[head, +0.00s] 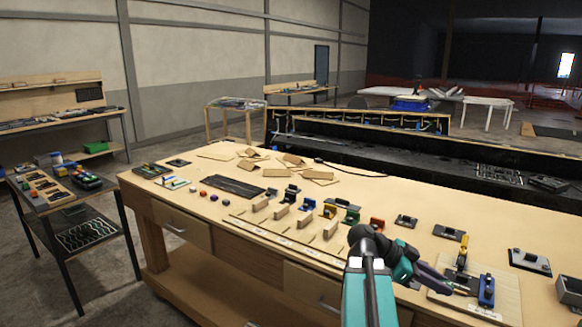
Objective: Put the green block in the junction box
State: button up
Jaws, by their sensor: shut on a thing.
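My gripper (446,283) is at the right part of the wooden workbench, over a pale board. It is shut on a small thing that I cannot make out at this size. A green block-like piece (351,214) stands in the middle of the bench, left of my gripper and apart from it. I cannot tell if it is the task's green block. A grey box (570,290) at the right edge may be the junction box; its inside is too small to read.
A yellow upright piece (462,257) and a blue piece (486,291) stand close to my gripper on the pale board (508,297). Several coloured pieces and wooden stands line the workbench (165,192). Cardboard pieces (255,167) lie behind. A dark cart (42,212) stands left.

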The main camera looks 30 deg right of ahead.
jog(key=w+a+f+n+t+h, duration=0.15)
jog(key=w+a+n+t, duration=0.35)
jog(key=w+a, duration=0.8)
jog(key=w+a+n+t+h, duration=0.2)
jog(key=w+a+n+t, duration=0.55)
jog(key=w, duration=0.95)
jog(key=w+a+r+n+t+y, duration=0.2)
jog(key=w+a, duration=0.4)
jog(key=a, duration=0.4)
jog(key=w+a+r+n+t+y, duration=0.3)
jog(key=w+a+n+y, duration=0.3)
jog(key=a, duration=0.3)
jog(key=w+a+r+n+t+y, duration=0.3)
jog(key=w+a+n, duration=0.3)
jog(key=a, duration=0.4)
jog(key=shift+w+a+r+y, duration=0.35)
jog(key=shift+w+r+y, duration=0.3)
jog(key=shift+y, duration=0.1)
jog(key=shift+d, duration=0.1)
